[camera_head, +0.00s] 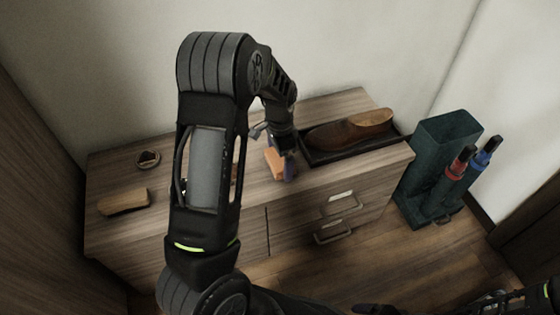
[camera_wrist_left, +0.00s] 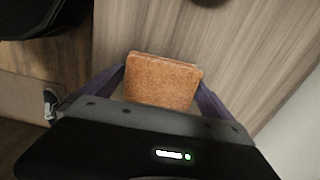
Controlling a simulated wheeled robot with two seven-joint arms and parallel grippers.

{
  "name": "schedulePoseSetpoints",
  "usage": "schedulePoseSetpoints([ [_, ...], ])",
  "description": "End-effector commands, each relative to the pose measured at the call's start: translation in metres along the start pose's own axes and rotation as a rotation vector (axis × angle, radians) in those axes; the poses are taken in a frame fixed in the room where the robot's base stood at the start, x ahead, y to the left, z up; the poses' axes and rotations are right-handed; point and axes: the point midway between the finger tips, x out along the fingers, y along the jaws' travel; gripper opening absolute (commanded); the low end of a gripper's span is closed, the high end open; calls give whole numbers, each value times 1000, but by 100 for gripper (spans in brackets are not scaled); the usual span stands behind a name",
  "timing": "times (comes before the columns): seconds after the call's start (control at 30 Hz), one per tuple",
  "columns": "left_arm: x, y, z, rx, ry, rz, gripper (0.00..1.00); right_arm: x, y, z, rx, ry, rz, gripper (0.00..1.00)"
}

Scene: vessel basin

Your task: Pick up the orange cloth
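The orange cloth (camera_head: 275,163) is a small flat block on the wooden cabinet top, left of the black tray. In the left wrist view the cloth (camera_wrist_left: 162,80) lies between the two purple fingers. My left gripper (camera_head: 282,165) reaches down over it, one finger on each side. The fingers are spread about as wide as the cloth and sit at its edges; I cannot tell whether both press on it. The gripper body hides the cloth's near edge in the wrist view. My right gripper cannot be made out; only dark arm parts show at the lower right.
A black tray (camera_head: 388,143) with a brown shoe (camera_head: 345,130) stands right of the gripper. A wooden brush-like block (camera_head: 123,201) and a small round dish (camera_head: 148,159) lie at left. A dark green stand (camera_head: 438,150) holds red- and blue-handled items on the floor.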

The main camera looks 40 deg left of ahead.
Motion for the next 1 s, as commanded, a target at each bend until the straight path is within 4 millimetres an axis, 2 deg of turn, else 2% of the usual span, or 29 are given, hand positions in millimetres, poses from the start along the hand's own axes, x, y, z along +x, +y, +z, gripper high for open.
schedulePoseSetpoints([
  [0.07,0,0,0,0,0,0,93,0,0,0,0,0,0,93],
  [0.57,0,0,0,0,0,0,52,0,0,0,0,0,0,93],
  [0.83,-2,0,0,0,1,-1,52,-1,0,0,0,0,0,93],
  [1.0,-19,0,-1,-1,3,-1,52,-6,-3,1,-1,-2,-1,93],
])
